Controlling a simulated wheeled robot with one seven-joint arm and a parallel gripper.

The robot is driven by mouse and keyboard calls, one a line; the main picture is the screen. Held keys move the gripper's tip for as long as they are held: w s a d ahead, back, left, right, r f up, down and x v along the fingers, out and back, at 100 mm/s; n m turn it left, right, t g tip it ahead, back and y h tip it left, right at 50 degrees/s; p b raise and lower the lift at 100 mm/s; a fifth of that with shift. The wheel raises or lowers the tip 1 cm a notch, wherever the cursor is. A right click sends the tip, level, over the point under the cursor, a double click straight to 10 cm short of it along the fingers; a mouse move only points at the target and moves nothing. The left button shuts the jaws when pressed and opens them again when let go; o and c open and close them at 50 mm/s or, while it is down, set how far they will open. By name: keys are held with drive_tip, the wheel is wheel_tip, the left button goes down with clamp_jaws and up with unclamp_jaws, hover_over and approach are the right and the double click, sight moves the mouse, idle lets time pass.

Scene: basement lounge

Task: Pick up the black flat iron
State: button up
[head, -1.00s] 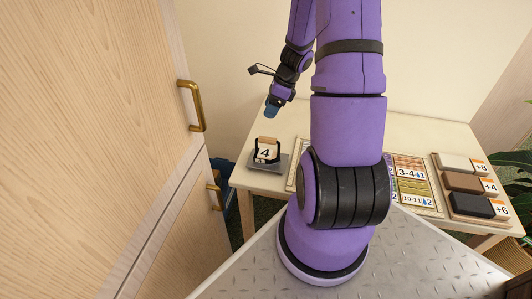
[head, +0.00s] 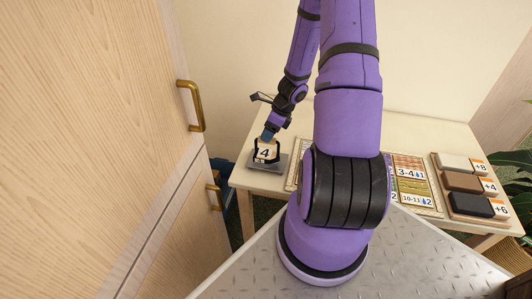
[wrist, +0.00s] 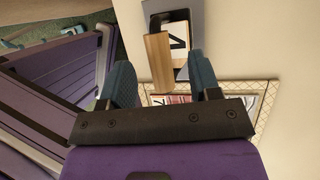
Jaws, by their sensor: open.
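The black flat iron (head: 277,151) appears to be the small piece with dark uprights and a wooden top bar, on a grey base at the table's left end. A white panel marked "4" shows between the uprights. In the wrist view its wooden bar (wrist: 158,62) lies in line with the gap between my fingers. My gripper (head: 268,136) is directly above it, pointing down, fingers apart and empty. In the wrist view both blue-grey fingers of my gripper (wrist: 160,70) show, one on each side of the bar. I cannot tell whether they touch it.
The pale table (head: 410,132) also holds a patterned board (head: 415,188), partly hidden by my arm. A tray at right carries white, brown and black blocks (head: 470,204) with number labels. A wooden cabinet with brass handles (head: 192,105) stands close on the left.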

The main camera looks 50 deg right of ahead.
sight(262, 156)
drive_tip(key=shift+x, duration=1.75)
drive_tip(key=shift+s, duration=0.15)
clamp_jaws()
